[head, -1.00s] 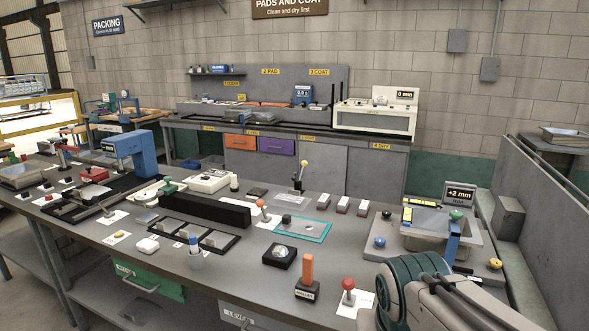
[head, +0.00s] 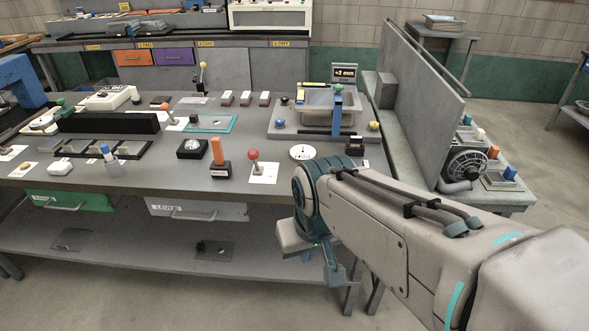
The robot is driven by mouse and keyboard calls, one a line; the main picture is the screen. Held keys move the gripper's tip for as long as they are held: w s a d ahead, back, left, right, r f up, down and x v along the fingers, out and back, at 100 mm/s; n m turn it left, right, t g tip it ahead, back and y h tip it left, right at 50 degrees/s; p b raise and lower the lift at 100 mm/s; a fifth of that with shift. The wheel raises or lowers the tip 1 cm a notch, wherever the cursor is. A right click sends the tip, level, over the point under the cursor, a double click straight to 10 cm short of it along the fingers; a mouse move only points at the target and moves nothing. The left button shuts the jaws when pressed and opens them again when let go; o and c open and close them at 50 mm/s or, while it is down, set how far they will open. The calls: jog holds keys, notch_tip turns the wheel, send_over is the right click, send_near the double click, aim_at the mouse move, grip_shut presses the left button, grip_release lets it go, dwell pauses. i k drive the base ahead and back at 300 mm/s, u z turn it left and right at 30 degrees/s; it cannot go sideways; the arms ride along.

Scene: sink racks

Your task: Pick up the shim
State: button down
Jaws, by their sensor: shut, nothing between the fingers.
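I cannot tell which item is the shim; no label I can read names it. Small flat plates sit in a black slotted tray (head: 92,154) on the bench. Two thin dark plates (head: 70,239) (head: 213,250) lie on the lower shelf. My gripper (head: 308,257) hangs below the teal wrist, in front of the bench's right end and below its top. It is shut and empty, partly hidden by my arm. It touches none of these plates that I can see.
The bench top (head: 255,200) carries a red-knob lever (head: 253,155), an orange-handled block (head: 217,150), a round dial (head: 302,152) and a basin (head: 330,105) at the right. A tall grey panel (head: 420,80) stands right of it. The floor in front is clear.

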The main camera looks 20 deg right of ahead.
aim_at(355, 142)
jog(key=u, duration=0.55)
jog(key=i, duration=0.65)
jog(key=z, duration=2.35)
jog(key=k, duration=0.6)
jog(key=z, duration=0.65)
jog(key=i, duration=0.55)
jog(key=u, duration=0.6)
jog(key=i, duration=0.75)
jog(key=u, duration=0.8)
